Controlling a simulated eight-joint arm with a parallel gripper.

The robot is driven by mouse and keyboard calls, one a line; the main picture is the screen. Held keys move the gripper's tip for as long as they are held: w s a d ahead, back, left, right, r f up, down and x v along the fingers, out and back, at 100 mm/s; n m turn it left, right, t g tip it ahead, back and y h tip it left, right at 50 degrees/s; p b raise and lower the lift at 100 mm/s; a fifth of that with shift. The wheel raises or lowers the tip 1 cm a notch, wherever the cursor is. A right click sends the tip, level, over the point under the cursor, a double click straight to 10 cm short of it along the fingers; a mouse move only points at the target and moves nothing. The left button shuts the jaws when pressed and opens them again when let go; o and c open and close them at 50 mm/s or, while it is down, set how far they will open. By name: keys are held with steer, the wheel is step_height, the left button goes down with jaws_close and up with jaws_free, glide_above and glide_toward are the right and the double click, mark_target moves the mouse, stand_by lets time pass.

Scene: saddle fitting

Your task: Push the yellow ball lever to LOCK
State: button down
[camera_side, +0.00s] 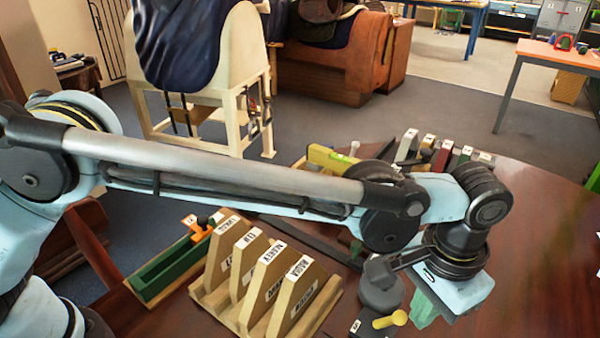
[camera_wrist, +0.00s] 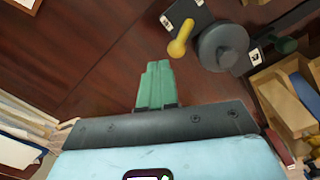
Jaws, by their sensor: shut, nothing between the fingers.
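The yellow ball lever (camera_side: 390,319) sits at the table's near edge in the side view, on a dark plate (camera_side: 369,327) with a small white label whose text I cannot read. In the wrist view the lever (camera_wrist: 181,38) points its ball end toward my fingers, beside a round grey weight-like part (camera_wrist: 223,46). My gripper (camera_wrist: 157,66) has its green fingers shut together, empty. The fingertips appear just short of the ball and to its left, seemingly apart from it.
A wooden rack (camera_side: 262,283) of labelled upright boards stands left of the lever. A green tray (camera_side: 172,266) lies farther left. Several coloured labelled blocks (camera_side: 441,156) stand in a row at the back. The table to the right (camera_side: 540,240) is clear.

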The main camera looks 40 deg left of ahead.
mark_target(399, 312)
steer(key=shift+f, duration=1.6)
stand_by(0.4)
steer(key=shift+a, duration=0.3)
steer(key=shift+w+a, duration=0.1)
steer(key=shift+a, duration=1.25)
steer(key=shift+w+a+f, duration=0.1)
steer(key=shift+a, duration=0.45)
steer(key=shift+d, duration=0.2)
steer(key=shift+d+r, duration=0.2)
steer(key=shift+d, duration=0.3)
steer(key=shift+s+r, duration=0.2)
steer(key=shift+r, duration=3.25)
